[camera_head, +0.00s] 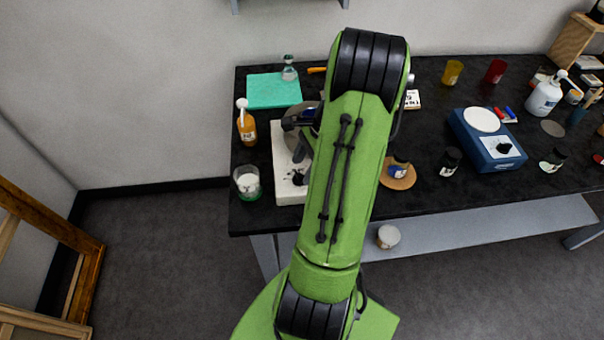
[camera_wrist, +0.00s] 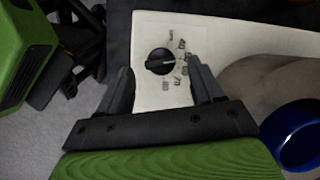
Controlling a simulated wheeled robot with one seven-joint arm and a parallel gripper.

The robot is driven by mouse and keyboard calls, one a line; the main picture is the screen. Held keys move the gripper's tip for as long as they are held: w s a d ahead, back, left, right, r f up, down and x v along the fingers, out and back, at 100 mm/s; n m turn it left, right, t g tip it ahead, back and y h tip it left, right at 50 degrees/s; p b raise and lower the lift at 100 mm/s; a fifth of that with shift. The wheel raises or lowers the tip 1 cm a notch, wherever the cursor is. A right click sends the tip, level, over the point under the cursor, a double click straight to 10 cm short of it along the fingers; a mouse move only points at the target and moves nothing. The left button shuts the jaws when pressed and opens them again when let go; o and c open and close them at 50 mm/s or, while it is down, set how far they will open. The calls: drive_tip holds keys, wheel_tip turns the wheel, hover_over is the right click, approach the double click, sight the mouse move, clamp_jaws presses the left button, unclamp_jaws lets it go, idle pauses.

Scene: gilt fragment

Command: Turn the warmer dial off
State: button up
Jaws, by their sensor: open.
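The warmer (camera_head: 285,190) is a white box on the black table, at the left of the head view, partly hidden behind my arm. Its white front panel (camera_wrist: 218,43) fills the middle of the wrist view. The black round dial (camera_wrist: 160,61) has a light pointer line that points roughly right, with small dark marks around it. My gripper (camera_wrist: 162,85) is open, with one finger on each side of the dial and a gap to it on both sides. Whether the fingertips touch the panel cannot be told. In the head view my arm hides most of the gripper.
A blue cup-like rim (camera_wrist: 292,135) shows at the right of the wrist view. On the table (camera_head: 432,205), a glass jar (camera_head: 247,183) and an orange bottle (camera_head: 246,125) stand left of the warmer. A blue device (camera_head: 488,140) stands to the right. The floor in front is open.

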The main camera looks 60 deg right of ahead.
drive_tip(key=shift+x, duration=1.05)
drive_tip(key=c, duration=1.1)
drive_tip(key=shift+o, duration=0.2)
